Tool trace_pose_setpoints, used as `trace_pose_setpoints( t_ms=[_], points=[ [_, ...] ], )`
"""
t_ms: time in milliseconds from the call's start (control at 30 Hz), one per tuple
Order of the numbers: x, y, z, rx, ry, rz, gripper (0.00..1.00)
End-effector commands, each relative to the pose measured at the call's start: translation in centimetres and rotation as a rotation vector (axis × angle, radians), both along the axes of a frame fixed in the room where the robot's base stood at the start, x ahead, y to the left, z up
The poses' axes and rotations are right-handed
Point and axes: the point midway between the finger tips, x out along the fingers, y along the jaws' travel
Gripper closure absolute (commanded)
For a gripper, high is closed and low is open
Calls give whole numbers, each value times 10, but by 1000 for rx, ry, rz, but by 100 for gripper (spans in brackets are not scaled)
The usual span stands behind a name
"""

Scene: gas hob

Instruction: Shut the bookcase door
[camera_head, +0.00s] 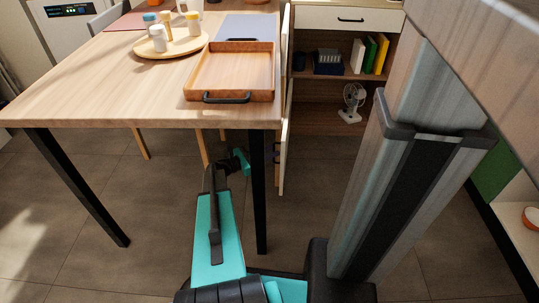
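The bookcase (328,118) stands behind the table on the right, with its lower compartment exposed. Its pale door (287,125) stands open, swung toward me and seen almost edge-on at the left side of the opening. A small dark part shows by the door's edge behind the table leg; I cannot tell if it is the handle or part of my gripper. My teal and black arm reaches forward below the table, and its far end with my gripper (241,161) is small, left of the door and table leg. The fingers are not clear, and contact with the door cannot be made out.
The wooden table (95,82) has black legs (259,190), one close to the door and my arm. A tray (233,72) and a round board with shakers (160,46) are on it. Books (370,55) and a small fan (352,101) are inside the bookcase. Floor is clear before it.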

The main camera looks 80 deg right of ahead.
Motion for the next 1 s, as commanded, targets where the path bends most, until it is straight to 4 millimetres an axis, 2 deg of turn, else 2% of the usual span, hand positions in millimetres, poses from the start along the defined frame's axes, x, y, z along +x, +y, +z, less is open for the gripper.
trace_pose_setpoints(
  t_ms=[67,200,233,1000],
  points=[
    [0,0,0,0,0,0,74],
    [0,0,0,0,0,0,98],
    [0,0,0,0,0,-1,100],
    [0,1,0,0,0,-4,100]
  ],
)
